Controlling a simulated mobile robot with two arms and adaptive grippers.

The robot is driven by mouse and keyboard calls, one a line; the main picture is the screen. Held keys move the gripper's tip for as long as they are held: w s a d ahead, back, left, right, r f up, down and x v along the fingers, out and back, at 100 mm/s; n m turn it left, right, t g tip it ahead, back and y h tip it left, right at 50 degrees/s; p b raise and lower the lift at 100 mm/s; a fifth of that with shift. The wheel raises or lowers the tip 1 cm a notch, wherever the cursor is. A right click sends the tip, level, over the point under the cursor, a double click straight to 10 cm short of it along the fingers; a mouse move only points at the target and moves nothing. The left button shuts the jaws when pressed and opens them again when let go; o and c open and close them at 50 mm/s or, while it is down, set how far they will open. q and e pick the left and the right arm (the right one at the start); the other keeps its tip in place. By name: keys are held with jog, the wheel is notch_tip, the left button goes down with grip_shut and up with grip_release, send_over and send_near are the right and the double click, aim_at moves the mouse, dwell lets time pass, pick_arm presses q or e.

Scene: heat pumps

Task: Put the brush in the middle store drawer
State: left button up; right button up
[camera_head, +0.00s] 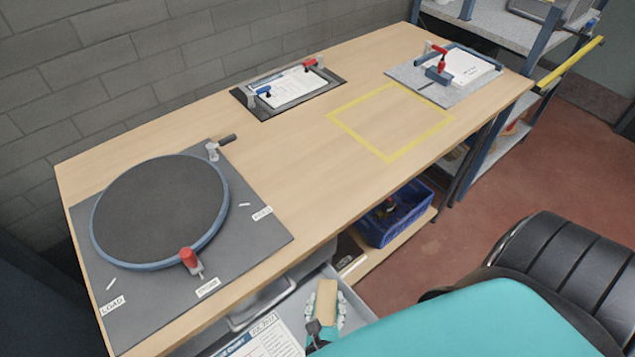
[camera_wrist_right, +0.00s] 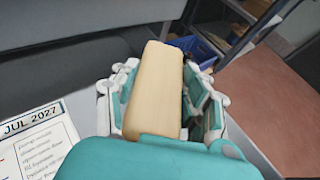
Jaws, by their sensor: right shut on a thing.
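The brush shows as a pale wooden block (camera_head: 327,299), and it also fills the middle of the right wrist view (camera_wrist_right: 155,85). Its bristles are hidden. My right gripper (camera_head: 325,308) is shut on it, with the fingers on both sides of the block. They are over an open grey drawer (camera_head: 357,315) under the bench front; I cannot tell whether the brush touches its floor. My teal right arm hides part of the drawer, and I cannot tell which level it is. My left gripper is not in view.
A printed sheet (camera_head: 262,340) lies left of the brush. The wooden bench (camera_head: 300,160) above carries a round turntable (camera_head: 160,210) and two clamp plates. A blue crate (camera_head: 395,220) stands on the lower shelf. The yellow-taped square is clear.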

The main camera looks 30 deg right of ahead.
aim_at(325, 313)
notch_tip(325, 313, down, 3)
jog(key=shift+r, duration=0.15)
notch_tip(325, 313, down, 4)
jog(key=shift+f+b, duration=0.1)
jog(key=shift+b, duration=0.8)
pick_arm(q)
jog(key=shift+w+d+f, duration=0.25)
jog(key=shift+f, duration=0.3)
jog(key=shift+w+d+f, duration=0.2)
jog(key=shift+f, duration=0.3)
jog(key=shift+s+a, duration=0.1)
pick_arm(e)
jog(key=shift+f, duration=0.2)
jog(key=o, duration=1.2)
